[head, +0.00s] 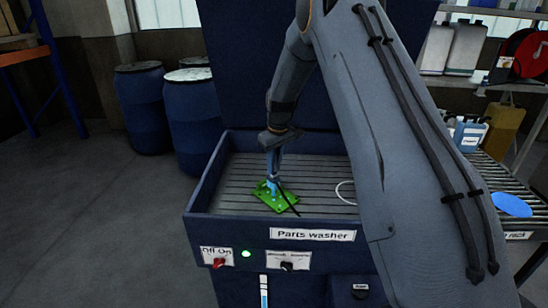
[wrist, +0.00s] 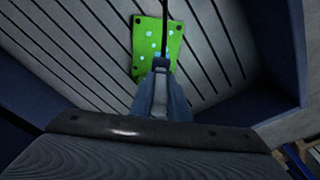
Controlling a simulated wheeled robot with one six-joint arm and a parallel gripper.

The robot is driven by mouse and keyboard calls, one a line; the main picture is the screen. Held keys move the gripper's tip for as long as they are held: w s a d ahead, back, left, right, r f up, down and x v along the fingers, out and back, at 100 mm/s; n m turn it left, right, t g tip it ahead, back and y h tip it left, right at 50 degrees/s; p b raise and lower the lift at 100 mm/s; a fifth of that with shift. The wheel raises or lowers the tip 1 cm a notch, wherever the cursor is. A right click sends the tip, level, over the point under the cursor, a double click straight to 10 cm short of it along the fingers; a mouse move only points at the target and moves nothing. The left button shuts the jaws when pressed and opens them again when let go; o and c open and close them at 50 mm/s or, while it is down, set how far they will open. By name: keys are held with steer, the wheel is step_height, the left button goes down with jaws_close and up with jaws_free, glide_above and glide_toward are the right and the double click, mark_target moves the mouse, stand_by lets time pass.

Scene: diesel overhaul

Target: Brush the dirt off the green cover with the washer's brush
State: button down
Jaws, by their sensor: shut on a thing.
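The green cover (head: 263,200) lies on the slatted floor of the parts washer (head: 228,179), and it also shows in the wrist view (wrist: 141,54). Small pale blue spots and holes dot its face. My gripper (head: 273,183) points down right over the cover. It is shut on a thin dark stick, which looks like the brush (head: 290,203). In the wrist view the stick (wrist: 164,32) runs from my fingertips (wrist: 160,68) up across the cover. The brush's bristles are hidden or too small to tell, and I cannot tell whether they touch the cover.
The washer's raised blue walls (wrist: 284,77) surround the basin. A white hose loop (head: 340,190) lies to the right of the cover. The front panel has a red switch (head: 218,263) and a lit green lamp (head: 246,254).

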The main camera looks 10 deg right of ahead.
steer(key=shift+r+p, duration=0.45)
steer(key=shift+r, duration=1.05)
